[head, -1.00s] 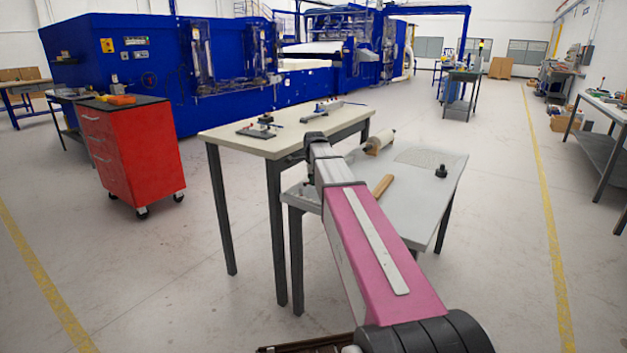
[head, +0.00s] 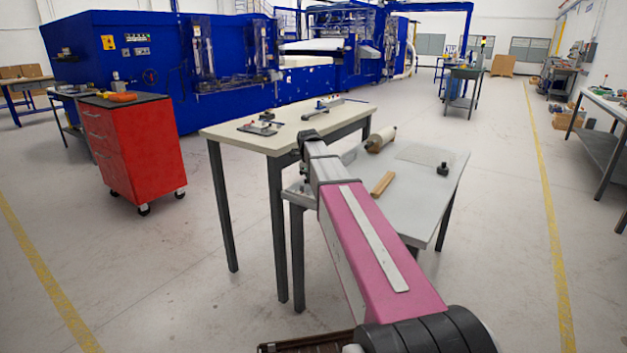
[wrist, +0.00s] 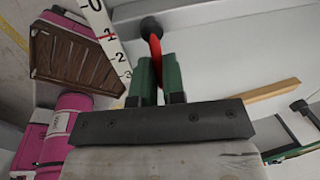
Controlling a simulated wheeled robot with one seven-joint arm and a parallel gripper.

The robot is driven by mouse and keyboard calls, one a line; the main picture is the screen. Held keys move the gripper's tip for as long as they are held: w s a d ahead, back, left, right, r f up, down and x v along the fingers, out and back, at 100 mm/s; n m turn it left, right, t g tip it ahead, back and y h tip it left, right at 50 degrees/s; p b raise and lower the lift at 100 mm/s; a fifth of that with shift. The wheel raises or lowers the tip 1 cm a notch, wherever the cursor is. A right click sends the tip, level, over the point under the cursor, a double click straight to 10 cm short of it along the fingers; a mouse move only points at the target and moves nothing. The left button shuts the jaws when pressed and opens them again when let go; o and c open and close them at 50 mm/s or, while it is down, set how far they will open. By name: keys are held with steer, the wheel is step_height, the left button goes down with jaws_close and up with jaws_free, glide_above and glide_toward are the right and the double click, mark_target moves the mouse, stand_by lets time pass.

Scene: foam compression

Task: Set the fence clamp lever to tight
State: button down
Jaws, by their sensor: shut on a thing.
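In the wrist view, my gripper (wrist: 160,82) has two green fingers close together. They are shut on the red fence clamp lever (wrist: 155,48), which shows as a thin red strip between them and ends in a black round knob (wrist: 151,27). A white scale (wrist: 104,35) with black numbers and a red mark runs beside it on the left. In the head view, my arm reaches over the tables and its end hides the lever and the fingers. Whether the lever is at tight cannot be read.
A grey table (head: 408,208) bears a roll (head: 381,139), a wooden bar (head: 382,184) and a black knobbed piece (head: 442,169). A cream table (head: 225,132) behind bears two small fixtures (head: 259,127) (head: 322,108). A red tool cabinet (head: 130,155) stands left; open floor lies around.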

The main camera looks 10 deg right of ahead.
stand_by(0.4)
steer(key=c, duration=1.2)
jaws_free()
step_height(320, 180, up, 11)
steer(key=s+a, duration=0.1)
steer(key=shift+s+a+f, duration=0.15)
steer(key=shift+s+a, duration=0.1)
steer(key=shift+s, duration=0.05)
